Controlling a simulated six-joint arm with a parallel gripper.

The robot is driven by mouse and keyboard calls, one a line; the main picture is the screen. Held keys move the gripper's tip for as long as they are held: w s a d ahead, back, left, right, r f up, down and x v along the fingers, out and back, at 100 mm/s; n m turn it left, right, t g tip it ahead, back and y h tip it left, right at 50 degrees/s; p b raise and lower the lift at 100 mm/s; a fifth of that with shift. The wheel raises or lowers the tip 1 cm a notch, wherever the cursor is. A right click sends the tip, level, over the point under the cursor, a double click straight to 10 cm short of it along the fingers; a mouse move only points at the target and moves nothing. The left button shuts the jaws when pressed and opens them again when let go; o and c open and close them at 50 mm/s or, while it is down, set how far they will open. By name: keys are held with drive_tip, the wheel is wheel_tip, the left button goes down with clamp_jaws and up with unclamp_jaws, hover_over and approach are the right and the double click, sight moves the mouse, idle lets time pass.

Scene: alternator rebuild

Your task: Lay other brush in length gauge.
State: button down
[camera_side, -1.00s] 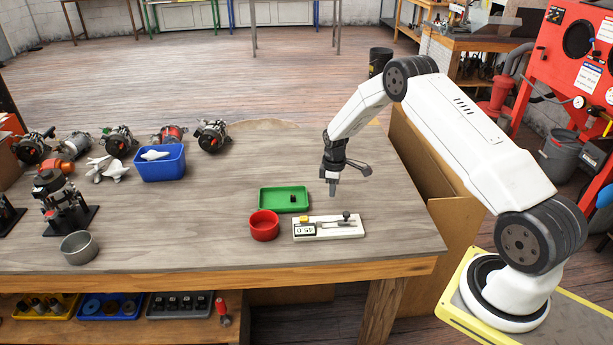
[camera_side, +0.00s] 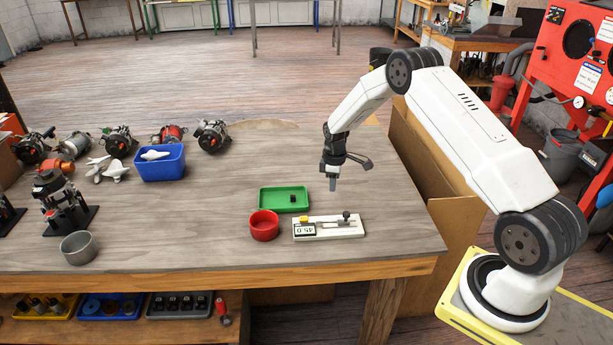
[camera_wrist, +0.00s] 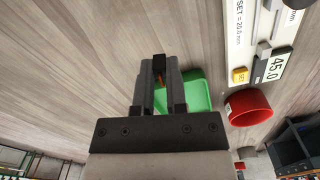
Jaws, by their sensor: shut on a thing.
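My gripper (camera_side: 333,185) hangs in the air above the bench, behind the length gauge. In the wrist view its fingers (camera_wrist: 159,68) are shut on a small dark brush (camera_wrist: 159,63), with a bit of orange showing between the fingers. The length gauge (camera_side: 350,231) is a white plate with a slide, a dark knob, a yellow button and a display reading 45.0. In the wrist view the gauge (camera_wrist: 240,50) is at the upper right, apart from the fingers. Another small dark piece, likely a brush (camera_side: 293,198), lies in the green tray (camera_side: 272,206).
A red bowl (camera_side: 264,226) stands left of the gauge, close to it, in front of the green tray. A blue bin (camera_side: 161,166), a grey bowl (camera_side: 79,248) and several alternators are farther left. The bench right of the gauge is clear.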

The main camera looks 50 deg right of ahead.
sight(329, 225)
drive_tip(key=s+a+r+n, duration=0.1)
drive_tip(key=s+a, duration=0.1)
drive_tip(key=a, duration=0.1)
drive_tip(key=s+a+r+n, duration=0.1)
drive_tip(key=a, duration=0.2)
drive_tip(key=s+a+r, duration=0.1)
drive_tip(key=s+a, duration=0.1)
drive_tip(key=a, duration=0.1)
drive_tip(key=shift+s+r+n, duration=0.2)
drive_tip(key=shift+s+n, duration=0.15)
drive_tip(key=shift+n, duration=0.05)
drive_tip(key=shift+s+a+r, duration=0.1)
drive_tip(key=shift+s+a, duration=0.25)
drive_tip(key=shift+a, duration=0.05)
drive_tip(key=shift+f, duration=0.2)
drive_tip(key=shift+f, duration=2.3)
drive_tip(key=shift+f, duration=1)
idle(0.6)
drive_tip(key=c, duration=0.6)
unclamp_jaws()
drive_tip(key=shift+r, duration=0.15)
